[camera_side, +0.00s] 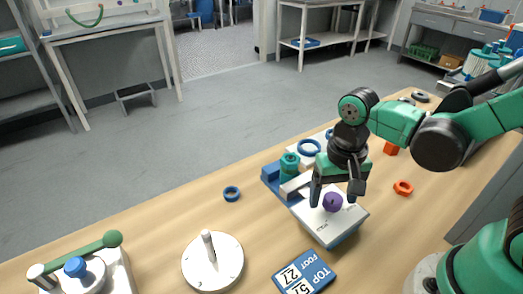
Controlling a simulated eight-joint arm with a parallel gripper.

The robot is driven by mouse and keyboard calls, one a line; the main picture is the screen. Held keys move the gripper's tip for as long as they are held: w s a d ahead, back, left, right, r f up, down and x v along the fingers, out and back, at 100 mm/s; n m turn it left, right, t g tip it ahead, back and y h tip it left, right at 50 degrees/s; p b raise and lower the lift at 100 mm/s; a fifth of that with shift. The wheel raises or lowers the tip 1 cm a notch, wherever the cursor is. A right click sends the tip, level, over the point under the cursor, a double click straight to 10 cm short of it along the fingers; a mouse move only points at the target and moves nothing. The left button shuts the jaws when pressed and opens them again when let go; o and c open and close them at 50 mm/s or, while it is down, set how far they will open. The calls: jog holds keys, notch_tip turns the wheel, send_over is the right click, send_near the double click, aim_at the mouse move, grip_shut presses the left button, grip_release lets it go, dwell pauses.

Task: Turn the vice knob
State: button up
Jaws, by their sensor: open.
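A round purple knob (333,203) sits on top of a white block (330,228) that stands on the wooden table. Beside it at the upper left are a blue base (270,177) and a green cylinder (289,165); these look like parts of the same fixture, but my gripper partly covers where they join. My gripper (336,190) points down over the white block. It is open, with one dark finger to the left of the purple knob and one to the right. I cannot tell whether either finger touches it.
A white disc with a peg (212,262) and a green-levered device (85,268) stand at the left. The table between them is clear.

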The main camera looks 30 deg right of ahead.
aim_at(334, 197)
jog(key=shift+r, duration=2.75)
jog(key=shift+w+d+r+n+t, duration=0.6)
jog(key=shift+n+t, duration=0.3)
jog(key=shift+t, duration=0.3)
jog(key=shift+w+d+r+n+t, duration=0.4)
jog(key=shift+d+n+t, duration=0.45)
jog(key=shift+t, duration=0.35)
jog(key=shift+w+d+r+n+t, duration=0.4)
jog(key=shift+w+d+n+t, duration=0.15)
jog(key=shift+n+t, duration=0.55)
